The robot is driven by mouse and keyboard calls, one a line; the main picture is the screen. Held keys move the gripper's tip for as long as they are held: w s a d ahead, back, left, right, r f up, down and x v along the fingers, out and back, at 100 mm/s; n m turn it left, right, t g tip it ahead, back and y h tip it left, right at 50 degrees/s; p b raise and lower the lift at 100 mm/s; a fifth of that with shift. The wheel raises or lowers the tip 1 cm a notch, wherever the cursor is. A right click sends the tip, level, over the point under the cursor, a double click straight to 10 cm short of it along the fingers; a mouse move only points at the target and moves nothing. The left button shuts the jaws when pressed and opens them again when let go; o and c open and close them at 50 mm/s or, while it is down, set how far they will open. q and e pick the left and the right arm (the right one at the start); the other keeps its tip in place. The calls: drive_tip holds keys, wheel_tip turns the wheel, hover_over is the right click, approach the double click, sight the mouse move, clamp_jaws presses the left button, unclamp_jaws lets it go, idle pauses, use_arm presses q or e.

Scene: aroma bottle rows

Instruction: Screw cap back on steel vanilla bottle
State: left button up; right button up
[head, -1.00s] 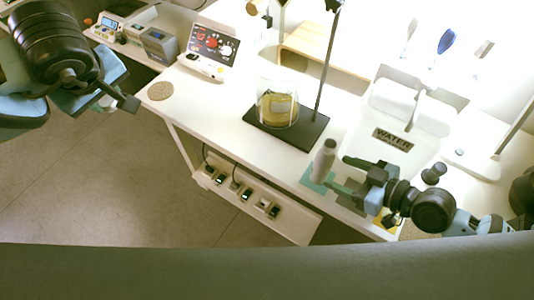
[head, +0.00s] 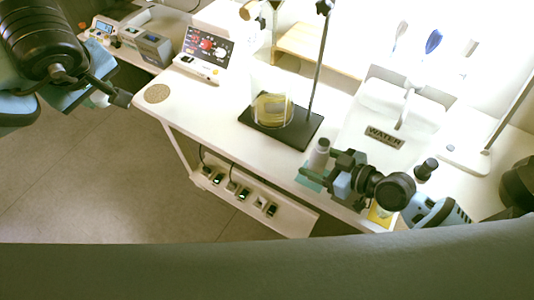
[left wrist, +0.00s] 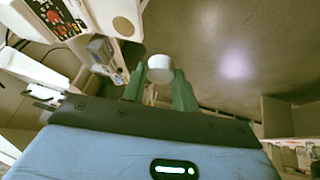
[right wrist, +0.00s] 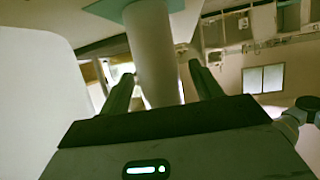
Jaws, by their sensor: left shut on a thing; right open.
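A grey steel bottle (head: 320,155) stands upright on a teal square (head: 308,177) near the table's front edge. My right gripper (head: 322,172) is at the bottle with its jaws open. In the right wrist view the bottle (right wrist: 153,50) stands between the spread fingers, with gaps beside it. My left gripper (head: 112,97) is at the far left, off the table and above the floor. It is shut on a small white cap (left wrist: 160,68), which shows between the fingertips in the left wrist view. The bottle's label cannot be read.
A glass beaker (head: 272,110) with yellowish contents stands on a black stand base (head: 285,130) behind the bottle. A WATER container (head: 385,135) and a small dark object (head: 427,168) are to the right. A cork disc (head: 157,93) lies at the table's left corner.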

sight(320, 155)
drive_tip(key=shift+w+a, duration=0.1)
drive_tip(key=shift+c, duration=0.2)
drive_tip(key=c, duration=1.1)
